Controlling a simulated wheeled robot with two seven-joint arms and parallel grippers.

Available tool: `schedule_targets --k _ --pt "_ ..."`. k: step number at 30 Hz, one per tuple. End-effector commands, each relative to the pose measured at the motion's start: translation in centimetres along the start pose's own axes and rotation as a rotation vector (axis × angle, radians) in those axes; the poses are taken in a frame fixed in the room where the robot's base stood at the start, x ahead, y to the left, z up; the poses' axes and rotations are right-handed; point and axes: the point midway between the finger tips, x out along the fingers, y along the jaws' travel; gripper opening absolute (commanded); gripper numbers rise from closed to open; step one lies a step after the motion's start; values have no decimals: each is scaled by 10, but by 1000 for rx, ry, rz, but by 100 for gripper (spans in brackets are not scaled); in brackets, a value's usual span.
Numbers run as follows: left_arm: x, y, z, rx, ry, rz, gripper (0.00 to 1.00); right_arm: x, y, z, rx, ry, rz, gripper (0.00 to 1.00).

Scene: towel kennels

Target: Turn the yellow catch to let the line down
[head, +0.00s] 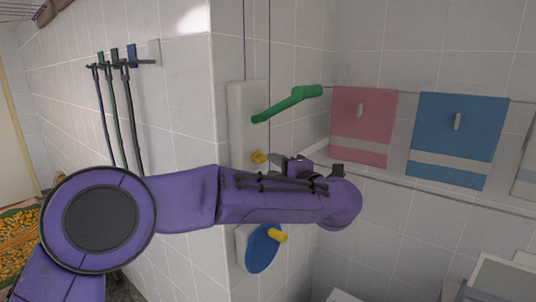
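The small yellow catch (259,157) sits low on a tall white wall plate (238,130), below a green crank handle (287,104) that points right and slightly up. Two thin vertical lines (269,40) run up the wall above the plate. My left arm reaches in from the left across the lower part of the plate. My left gripper (284,162) is just right of the catch, its dark fingers very close to it. I cannot tell whether they touch, or how far they are apart. My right gripper is out of view.
A blue disc (262,250) with a yellow knob (278,236) is on the wall below my arm. A pink towel (362,120) and a blue towel (455,135) hang at right. Pale boxy objects (495,280) stand at lower right.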

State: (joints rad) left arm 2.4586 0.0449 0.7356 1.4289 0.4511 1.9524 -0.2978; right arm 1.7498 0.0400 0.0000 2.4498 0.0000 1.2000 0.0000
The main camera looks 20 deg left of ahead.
Motion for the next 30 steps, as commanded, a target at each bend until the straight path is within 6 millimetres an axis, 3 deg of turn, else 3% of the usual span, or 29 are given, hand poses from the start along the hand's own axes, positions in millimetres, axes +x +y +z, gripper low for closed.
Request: schedule_targets --k 1,6,16,17,20,30 --pt "11 5 0 1 1 -2 36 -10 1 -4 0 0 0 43" --pt "37 3 0 0 0 0 36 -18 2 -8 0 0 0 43" --pt "45 0 0 2 -2 3 36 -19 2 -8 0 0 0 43" --pt "45 0 0 2 -2 3 33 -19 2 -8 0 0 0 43" --pt "45 0 0 2 -2 3 0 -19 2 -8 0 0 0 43" --pt "45 -3 0 -15 -2 9 0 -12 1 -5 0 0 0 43"
